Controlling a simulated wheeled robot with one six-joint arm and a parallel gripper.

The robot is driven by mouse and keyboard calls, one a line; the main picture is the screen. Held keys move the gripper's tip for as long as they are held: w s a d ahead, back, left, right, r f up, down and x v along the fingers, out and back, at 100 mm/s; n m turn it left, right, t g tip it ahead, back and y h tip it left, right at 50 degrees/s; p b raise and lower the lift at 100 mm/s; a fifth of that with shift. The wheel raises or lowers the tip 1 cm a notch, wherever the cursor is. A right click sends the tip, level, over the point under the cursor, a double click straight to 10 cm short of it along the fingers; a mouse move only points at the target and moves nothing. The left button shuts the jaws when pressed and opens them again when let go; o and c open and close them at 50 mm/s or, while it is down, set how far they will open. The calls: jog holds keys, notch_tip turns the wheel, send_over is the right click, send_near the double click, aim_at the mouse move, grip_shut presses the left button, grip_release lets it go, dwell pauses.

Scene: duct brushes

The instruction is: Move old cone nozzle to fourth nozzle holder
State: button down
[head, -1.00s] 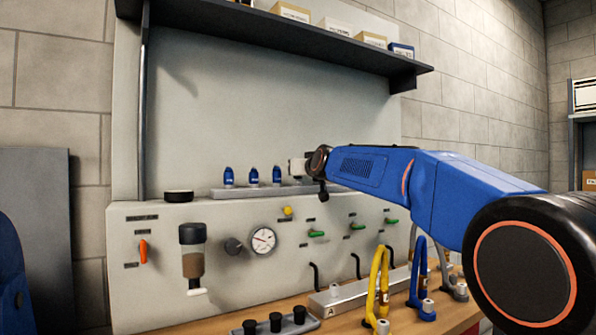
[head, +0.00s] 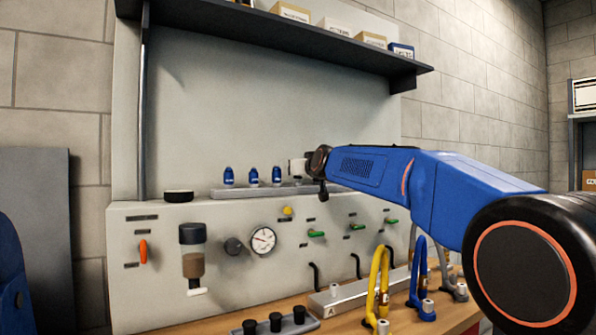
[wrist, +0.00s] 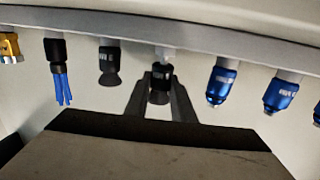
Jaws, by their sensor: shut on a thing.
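My gripper (wrist: 161,80) is shut on a black cone nozzle (wrist: 159,97) with a pale printed band, in the middle of the wrist view. The nozzle is in line with a pale holder peg (wrist: 166,54) on the grey rail (wrist: 215,45). Its end meets or nearly meets the peg; I cannot tell whether it is seated. In the head view my gripper (head: 298,168) is at the rail (head: 240,191), just right of three blue nozzles (head: 253,175). The held nozzle is mostly hidden there.
In the wrist view, blue nozzles (wrist: 221,84) sit right of the held one. Another black nozzle (wrist: 109,66), a blue-bristled brush (wrist: 60,72) and a yellow-gold nozzle (wrist: 10,46) sit left. A dark shelf (head: 270,40) hangs above; a gauge (head: 263,240) is below.

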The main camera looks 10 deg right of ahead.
jog(key=shift+f, duration=0.45)
jog(key=c, duration=1.4)
grip_release()
jog(key=shift+c, duration=0.2)
jog(key=s+d, duration=0.2)
jog(key=s, duration=1.5)
jog(key=shift+r, duration=0.4)
jog(key=shift+s, duration=0.25)
